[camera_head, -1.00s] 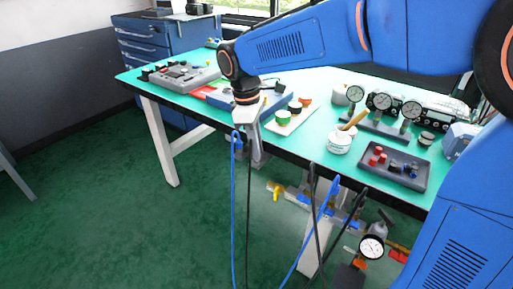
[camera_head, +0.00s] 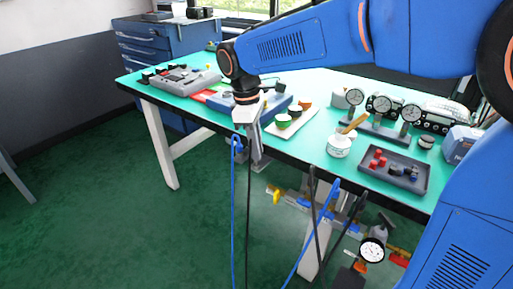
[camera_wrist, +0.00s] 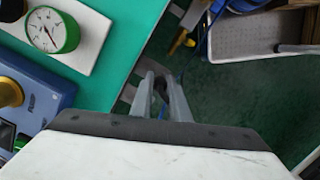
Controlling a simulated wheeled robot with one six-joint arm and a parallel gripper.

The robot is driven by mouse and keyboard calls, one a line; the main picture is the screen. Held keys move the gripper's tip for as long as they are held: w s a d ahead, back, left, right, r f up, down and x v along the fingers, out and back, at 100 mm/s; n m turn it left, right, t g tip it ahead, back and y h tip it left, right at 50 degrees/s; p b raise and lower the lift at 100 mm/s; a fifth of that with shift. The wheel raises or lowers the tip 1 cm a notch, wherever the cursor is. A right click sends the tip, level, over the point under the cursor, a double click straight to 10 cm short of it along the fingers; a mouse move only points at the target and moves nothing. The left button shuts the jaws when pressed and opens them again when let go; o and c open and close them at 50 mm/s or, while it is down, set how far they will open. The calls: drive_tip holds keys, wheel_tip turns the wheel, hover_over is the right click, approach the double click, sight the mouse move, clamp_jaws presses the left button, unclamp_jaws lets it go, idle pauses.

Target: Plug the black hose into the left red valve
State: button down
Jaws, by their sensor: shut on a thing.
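My gripper (camera_head: 253,148) hangs at the front edge of the green table. It is shut on the black hose (camera_head: 248,205), which hangs down from it toward the floor. In the wrist view my gripper (camera_wrist: 162,88) shows two grey fingers with a small dark piece between them, likely the hose end. A red handle (camera_head: 398,258) shows low at the right, under the table, beside a round gauge (camera_head: 372,251). I cannot tell which part is the left red valve.
A blue hose (camera_head: 234,200) hangs just left of the black one. More hoses and pipework with a yellow handle (camera_head: 275,195) are under the table (camera_head: 190,112). A dark tray (camera_head: 420,185) holds red and dark fittings. Gauges stand behind it. The floor at left is clear.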

drive_tip(key=shift+r, duration=0.1)
drive_tip(key=shift+r, duration=1.9)
